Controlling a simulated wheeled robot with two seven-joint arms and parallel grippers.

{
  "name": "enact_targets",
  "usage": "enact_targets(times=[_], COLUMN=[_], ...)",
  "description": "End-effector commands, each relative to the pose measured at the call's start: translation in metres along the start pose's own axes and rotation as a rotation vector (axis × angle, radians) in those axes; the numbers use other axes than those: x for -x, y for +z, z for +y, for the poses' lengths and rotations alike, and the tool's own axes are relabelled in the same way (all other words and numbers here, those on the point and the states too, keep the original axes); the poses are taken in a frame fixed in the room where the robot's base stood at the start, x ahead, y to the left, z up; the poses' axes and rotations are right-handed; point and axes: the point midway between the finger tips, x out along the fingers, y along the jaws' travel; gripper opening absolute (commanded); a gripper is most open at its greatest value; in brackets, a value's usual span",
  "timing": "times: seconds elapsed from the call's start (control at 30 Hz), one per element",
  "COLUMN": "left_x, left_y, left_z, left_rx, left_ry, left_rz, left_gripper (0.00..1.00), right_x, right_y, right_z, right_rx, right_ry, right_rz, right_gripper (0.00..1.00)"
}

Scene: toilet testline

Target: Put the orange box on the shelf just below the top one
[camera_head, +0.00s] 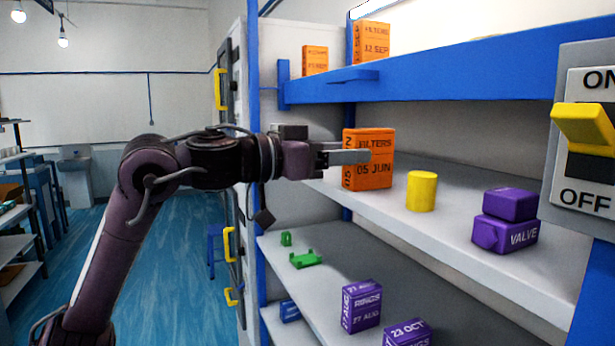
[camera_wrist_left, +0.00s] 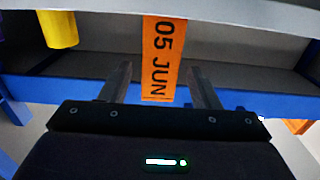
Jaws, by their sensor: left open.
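An orange box (camera_head: 374,172) marked "FILTERS 05 JUN" stands upright on the shelf (camera_head: 460,210) just below the top one. My left gripper (camera_head: 350,157) is at its left side, with a finger across the front of the box in the head view. In the left wrist view the orange box (camera_wrist_left: 160,60) shows between the two spread fingers of the left gripper (camera_wrist_left: 163,85). The fingers are apart, with gaps on both sides of the box. My right gripper is in neither view.
A yellow cylinder (camera_head: 422,190) stands right of the box, then two stacked purple boxes (camera_head: 506,220). Two orange boxes (camera_head: 371,42) (camera_head: 315,60) stand on the top shelf. Purple boxes (camera_head: 361,306) and green parts (camera_head: 305,259) are on the shelf below. A yellow switch (camera_head: 583,125) is at right.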

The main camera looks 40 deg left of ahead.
Motion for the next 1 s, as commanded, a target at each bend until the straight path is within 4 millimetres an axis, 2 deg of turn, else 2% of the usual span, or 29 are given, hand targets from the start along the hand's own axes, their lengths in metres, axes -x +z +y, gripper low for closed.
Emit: enact_targets(times=[0.03,0.1,0.33,0.5,1.0], left_x=[0.011,0.026,0.059,0.066,0.066], left_y=[0.007,0.006,0.002,0.0,0.0], left_z=[0.0,0.0,-0.001,0.0,0.0], left_rx=[-0.003,-0.002,-0.001,0.0,0.0], left_ry=[-0.002,-0.002,-0.002,-0.001,-0.001], left_rz=[0.005,0.005,0.001,-0.001,-0.001], left_gripper=[0.56,0.56,0.56,0.56,0.56], right_x=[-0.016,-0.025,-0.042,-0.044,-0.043], right_y=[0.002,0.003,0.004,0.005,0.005], right_z=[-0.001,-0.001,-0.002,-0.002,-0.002], right_rx=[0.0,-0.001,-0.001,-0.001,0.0], right_ry=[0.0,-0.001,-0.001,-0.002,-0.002], right_rz=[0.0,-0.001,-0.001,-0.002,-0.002], right_gripper=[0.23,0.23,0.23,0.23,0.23])
